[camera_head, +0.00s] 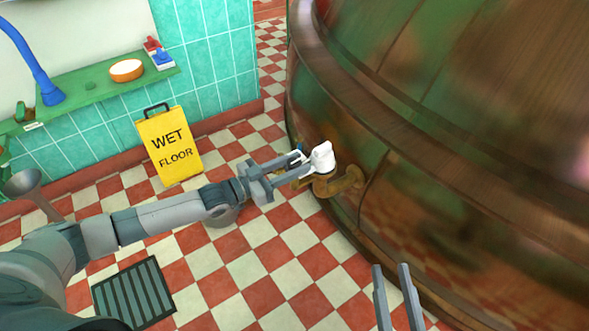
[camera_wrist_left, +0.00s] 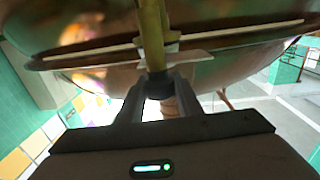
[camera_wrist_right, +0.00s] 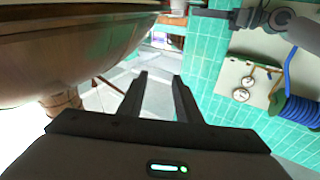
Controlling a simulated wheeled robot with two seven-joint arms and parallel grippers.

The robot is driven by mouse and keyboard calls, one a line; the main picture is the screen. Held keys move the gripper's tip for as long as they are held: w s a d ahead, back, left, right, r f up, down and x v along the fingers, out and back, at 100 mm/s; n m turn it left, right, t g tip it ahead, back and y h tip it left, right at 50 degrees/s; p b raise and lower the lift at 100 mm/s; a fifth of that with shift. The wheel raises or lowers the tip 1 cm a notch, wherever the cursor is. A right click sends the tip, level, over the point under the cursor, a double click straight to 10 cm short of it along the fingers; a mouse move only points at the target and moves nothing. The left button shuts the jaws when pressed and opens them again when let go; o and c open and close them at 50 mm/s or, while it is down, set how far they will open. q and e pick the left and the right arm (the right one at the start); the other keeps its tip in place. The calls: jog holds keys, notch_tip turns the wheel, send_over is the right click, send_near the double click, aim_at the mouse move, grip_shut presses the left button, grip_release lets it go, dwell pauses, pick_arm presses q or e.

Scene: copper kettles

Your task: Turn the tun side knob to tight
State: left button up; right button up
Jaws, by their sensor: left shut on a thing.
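The tun (camera_head: 450,120) is a huge round copper vessel that fills the right half of the head view. Its side knob (camera_head: 323,155) is white and sits on top of a brass elbow pipe (camera_head: 345,182) low on the tun's side. My left gripper (camera_head: 312,163) is shut on the knob, coming from the left. In the left wrist view its fingers (camera_wrist_left: 158,88) close around a dark part at the end of a brass pipe (camera_wrist_left: 152,38). No tight marking is readable. My right gripper (camera_head: 393,285) is open and empty; its spread fingers (camera_wrist_right: 158,95) show in the right wrist view.
A yellow wet floor sign (camera_head: 170,147) stands by the tiled wall, behind my left arm. A green shelf (camera_head: 90,90) holds a bowl and brushes. A dark floor grate (camera_head: 133,292) lies at lower left. The checkered floor between grate and tun is clear.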

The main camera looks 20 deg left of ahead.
pick_arm(q)
jog(key=shift+f+m+g+h+b, duration=0.15)
jog(key=shift+m+g+h+b, duration=0.4)
jog(key=shift+b, duration=0.45)
jog(key=shift+m+g+h+b, duration=0.25)
jog(key=shift+g+h+b, duration=0.1)
jog(key=shift+b, duration=0.2)
jog(key=shift+g+b, duration=0.3)
jog(key=shift+b, duration=0.05)
pick_arm(e)
jog(key=s+d+r+t+y, duration=0.1)
jog(key=r+t, duration=0.3)
jog(key=r, duration=0.1)
jog(key=s+d+r+t+y, duration=0.1)
jog(key=s+r+t, duration=0.1)
jog(key=r, duration=0.4)
jog(key=shift+d+r+t, duration=0.15)
jog(key=shift+d+t, duration=0.15)
jog(key=shift+t, duration=0.6)
pick_arm(q)
jog(key=o, duration=1)
jog(key=shift+o, duration=0.2)
